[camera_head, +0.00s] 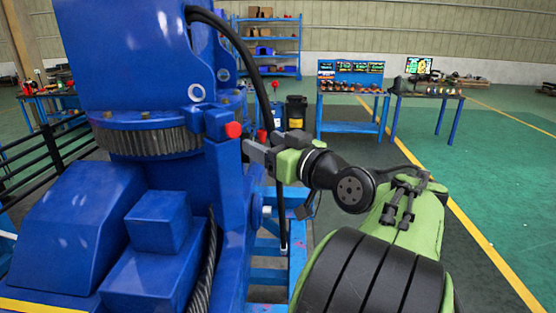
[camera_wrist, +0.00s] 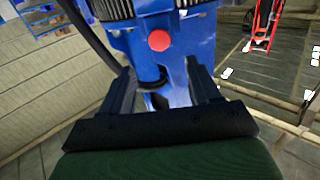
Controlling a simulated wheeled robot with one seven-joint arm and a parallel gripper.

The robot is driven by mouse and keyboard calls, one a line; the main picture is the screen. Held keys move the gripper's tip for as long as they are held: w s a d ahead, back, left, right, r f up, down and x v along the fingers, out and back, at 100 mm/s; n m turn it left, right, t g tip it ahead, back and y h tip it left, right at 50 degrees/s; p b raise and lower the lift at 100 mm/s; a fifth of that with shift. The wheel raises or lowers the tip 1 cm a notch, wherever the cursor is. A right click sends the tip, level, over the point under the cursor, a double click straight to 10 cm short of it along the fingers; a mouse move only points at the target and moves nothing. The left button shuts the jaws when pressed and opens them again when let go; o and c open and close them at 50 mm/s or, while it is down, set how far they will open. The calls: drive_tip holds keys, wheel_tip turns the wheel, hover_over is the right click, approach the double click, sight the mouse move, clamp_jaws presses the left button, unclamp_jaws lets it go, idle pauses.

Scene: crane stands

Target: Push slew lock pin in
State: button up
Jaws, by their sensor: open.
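The slew lock pin shows as a round red knob (camera_head: 233,130) on a blue housing block (camera_head: 214,121) beside the toothed slew ring (camera_head: 155,141) of the blue crane. In the wrist view the red knob (camera_wrist: 159,40) faces the camera, above and between my fingers. My gripper (camera_head: 250,152) is beside the blue column, just below and to the right of the knob. In the wrist view my gripper (camera_wrist: 160,80) has its two dark fingers apart with nothing held between them. The fingers look clear of the knob; the exact gap cannot be told. The pin's shaft is hidden.
A black hose (camera_head: 253,70) arcs down from the crane close behind my gripper. A blue frame (camera_head: 268,265) lies below my arm. Two workbenches (camera_head: 350,128) (camera_head: 430,95) and a blue shelf (camera_head: 270,45) stand farther back. Green floor (camera_head: 500,150) is open at the right.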

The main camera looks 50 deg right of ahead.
drive_tip(key=shift+s+a+b, duration=0.2)
drive_tip(key=shift+s+b, duration=1.5)
drive_tip(key=shift+b, duration=0.45)
drive_tip(key=w+a+f+n+g+y, duration=0.1)
drive_tip(key=a+f+g+y, duration=0.15)
drive_tip(key=a+f, duration=0.6)
drive_tip(key=w+a+f+g+y, duration=0.15)
drive_tip(key=a+f+g, duration=0.35)
drive_tip(key=a, duration=0.6)
drive_tip(key=s+a+f+g+h, duration=0.1)
drive_tip(key=s+a+f+g, duration=0.3)
drive_tip(key=s+f, duration=0.8)
drive_tip(key=shift+s+a+f+g+h, duration=0.2)
drive_tip(key=shift+a+f+g+h, duration=0.2)
drive_tip(key=shift+a, duration=0.3)
